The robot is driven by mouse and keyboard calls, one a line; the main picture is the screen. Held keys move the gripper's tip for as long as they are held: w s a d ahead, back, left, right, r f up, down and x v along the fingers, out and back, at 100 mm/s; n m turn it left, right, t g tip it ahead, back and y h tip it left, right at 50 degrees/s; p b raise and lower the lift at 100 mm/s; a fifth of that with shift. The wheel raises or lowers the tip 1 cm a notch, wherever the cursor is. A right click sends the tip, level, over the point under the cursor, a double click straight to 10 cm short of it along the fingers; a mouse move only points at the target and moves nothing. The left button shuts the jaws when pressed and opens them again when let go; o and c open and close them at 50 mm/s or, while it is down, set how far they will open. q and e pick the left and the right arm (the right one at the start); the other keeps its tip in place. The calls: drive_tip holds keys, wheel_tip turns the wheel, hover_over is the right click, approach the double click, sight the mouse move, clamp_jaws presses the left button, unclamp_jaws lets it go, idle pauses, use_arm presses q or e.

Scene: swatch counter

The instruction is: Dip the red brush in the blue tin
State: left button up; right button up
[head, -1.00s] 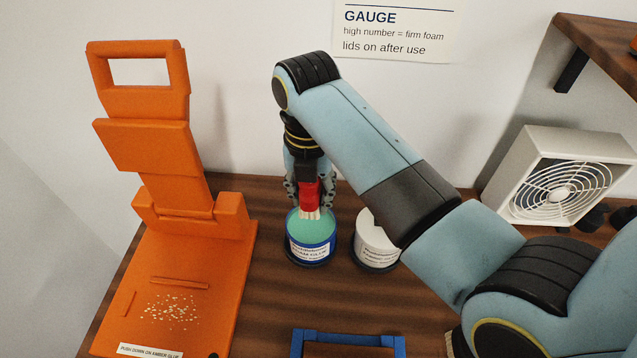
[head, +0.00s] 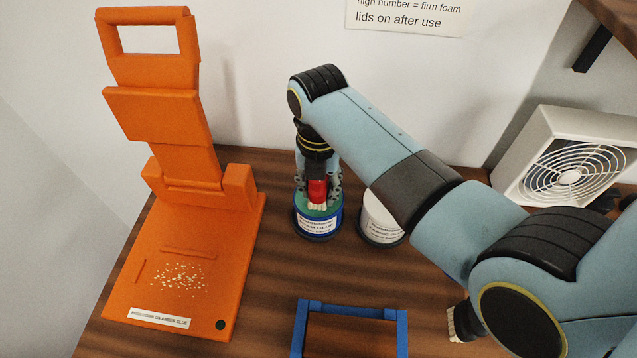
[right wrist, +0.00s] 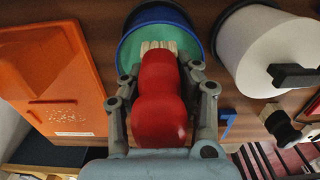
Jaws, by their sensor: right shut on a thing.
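My right gripper (head: 318,190) is shut on the red brush (head: 317,188), which points bristles-down over the open blue tin (head: 319,225). The tin has a blue wall, a white label and green contents. The pale bristles are at the tin's mouth, against the green; I cannot tell how deep they reach. In the right wrist view the red brush (right wrist: 159,100) sits between the fingers, its bristles overlapping the green inside the blue tin (right wrist: 128,42). My left gripper is not in view.
A white tin (head: 380,222) stands just right of the blue tin. An orange hinged press (head: 185,250) is on the left. A blue frame (head: 352,308) lies in front, a fan (head: 570,165) at right. Another brush (head: 460,325) shows partly behind my arm.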

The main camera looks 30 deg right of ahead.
sight(319, 183)
drive_tip(key=shift+f, duration=0.45)
idle(0.9)
drive_tip(key=shift+s+f, duration=0.1)
idle(1.2)
drive_tip(key=shift+r, duration=3.55)
